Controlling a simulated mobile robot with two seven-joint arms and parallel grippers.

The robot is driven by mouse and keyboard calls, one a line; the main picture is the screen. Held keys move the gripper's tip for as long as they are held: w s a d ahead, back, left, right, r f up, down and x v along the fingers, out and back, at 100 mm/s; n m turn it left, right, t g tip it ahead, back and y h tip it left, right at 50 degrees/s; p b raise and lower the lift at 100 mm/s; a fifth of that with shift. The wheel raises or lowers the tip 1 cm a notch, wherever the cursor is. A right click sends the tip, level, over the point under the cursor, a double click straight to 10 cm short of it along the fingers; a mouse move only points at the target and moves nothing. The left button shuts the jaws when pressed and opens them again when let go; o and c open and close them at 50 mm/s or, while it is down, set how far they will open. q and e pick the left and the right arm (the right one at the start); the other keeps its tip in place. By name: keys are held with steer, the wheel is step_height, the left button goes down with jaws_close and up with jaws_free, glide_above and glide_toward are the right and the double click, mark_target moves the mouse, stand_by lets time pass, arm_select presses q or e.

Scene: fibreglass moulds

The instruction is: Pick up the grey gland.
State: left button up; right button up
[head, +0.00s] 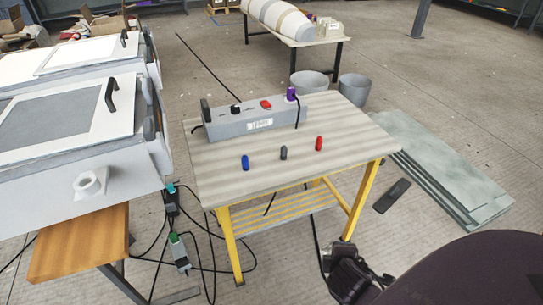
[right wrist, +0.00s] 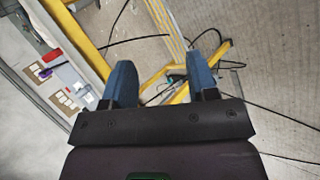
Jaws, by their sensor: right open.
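The grey gland (head: 283,153) stands upright on the striped table top, between the blue gland (head: 245,162) on its left and the red gland (head: 319,143) on its right. Clear gaps separate the three. My right gripper (head: 345,270) is low at the bottom of the head view, in front of the table and well away from the gland. In the right wrist view its two blue fingers (right wrist: 160,82) are wide apart with nothing between them. The grey gland is not visible in that view. My left gripper is not in view.
The table (head: 225,178) has yellow legs and a lower shelf. A grey box (head: 250,122) with several coloured parts and cables stands at its back. Cables lie on the floor at left. Grey sheets (head: 450,175) and buckets (head: 354,90) are beyond the table. The tabletop's front is clear.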

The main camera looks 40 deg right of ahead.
steer(key=w+d+r+n+t+h, duration=0.2)
steer(key=w+d+n+t+h, duration=0.15)
steer(key=w+n, duration=0.7)
steer(key=n+t, duration=0.5)
steer(key=n, duration=0.4)
glide_toward(284, 150)
steer(key=shift+w+d+f+h, duration=0.25)
steer(key=shift+w+d+h, duration=0.1)
steer(key=shift+w+d, duration=0.45)
steer(key=b+x, duration=0.1)
steer(key=x, duration=0.3)
steer(key=shift+w+f, duration=0.1)
steer(key=shift+w, duration=0.05)
steer(key=shift+x, duration=0.75)
steer(key=b+x, duration=0.1)
steer(key=x, duration=0.3)
steer(key=shift+w+a+b, duration=0.2)
steer(key=shift+b, duration=0.1)
steer(key=shift+w+d+r, duration=0.2)
steer(key=shift+w+d, duration=0.05)
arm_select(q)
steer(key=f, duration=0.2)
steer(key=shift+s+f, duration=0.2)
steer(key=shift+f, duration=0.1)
arm_select(e)
steer(key=shift+w+r, duration=0.1)
steer(key=shift+r, duration=0.05)
